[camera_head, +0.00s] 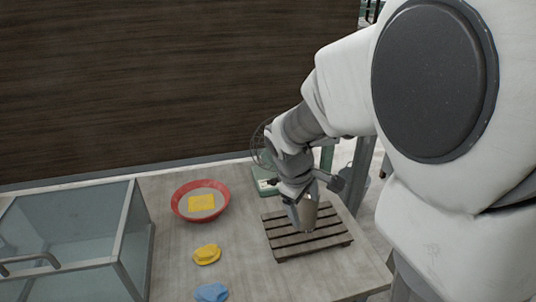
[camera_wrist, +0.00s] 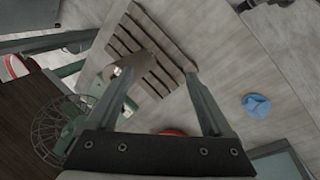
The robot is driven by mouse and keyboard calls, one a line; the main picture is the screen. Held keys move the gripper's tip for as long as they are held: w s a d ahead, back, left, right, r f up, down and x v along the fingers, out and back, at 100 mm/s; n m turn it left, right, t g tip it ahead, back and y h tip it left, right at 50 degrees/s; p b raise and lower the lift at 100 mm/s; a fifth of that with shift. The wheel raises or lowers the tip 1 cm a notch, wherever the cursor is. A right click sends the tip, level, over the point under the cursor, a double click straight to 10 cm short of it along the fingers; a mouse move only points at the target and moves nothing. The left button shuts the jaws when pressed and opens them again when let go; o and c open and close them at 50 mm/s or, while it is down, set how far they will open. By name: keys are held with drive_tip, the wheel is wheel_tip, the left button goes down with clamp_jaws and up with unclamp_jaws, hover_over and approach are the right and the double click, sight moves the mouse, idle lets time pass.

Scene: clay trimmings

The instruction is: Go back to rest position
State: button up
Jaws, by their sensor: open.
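My gripper (camera_head: 299,208) is over the slatted wooden rack (camera_head: 280,240) on the table in the head view. In the wrist view its two fingers (camera_wrist: 158,75) are spread apart. A beige-grey, roughly cylindrical object (camera_head: 309,214) is beside the fingers at the rack. In the wrist view this object (camera_wrist: 116,88) shows near the left finger and is partly hidden by it. Whether it touches the finger cannot be told. The rack also shows beyond the fingers in the wrist view (camera_wrist: 150,55).
A red bowl (camera_head: 179,208) holds a yellow piece. A yellow lump (camera_head: 207,254) and a blue lump (camera_head: 211,292) lie on the table. A glass-sided case (camera_head: 70,235) stands at left. A green scale-like device (camera_head: 265,182) is behind the rack. A dark wall closes the back.

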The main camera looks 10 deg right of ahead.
drive_tip(key=s+a+r+m+t+y, duration=0.1)
drive_tip(key=s+r+m, duration=0.3)
drive_tip(key=s, duration=0.4)
drive_tip(key=s+a+r+m+t+y, duration=0.2)
drive_tip(key=s+a+r+m, duration=0.1)
drive_tip(key=s+r, duration=0.3)
drive_tip(key=s+m, duration=0.1)
drive_tip(key=s, duration=0.1)
drive_tip(key=shift+s+r, duration=0.25)
drive_tip(key=shift+s, duration=0.05)
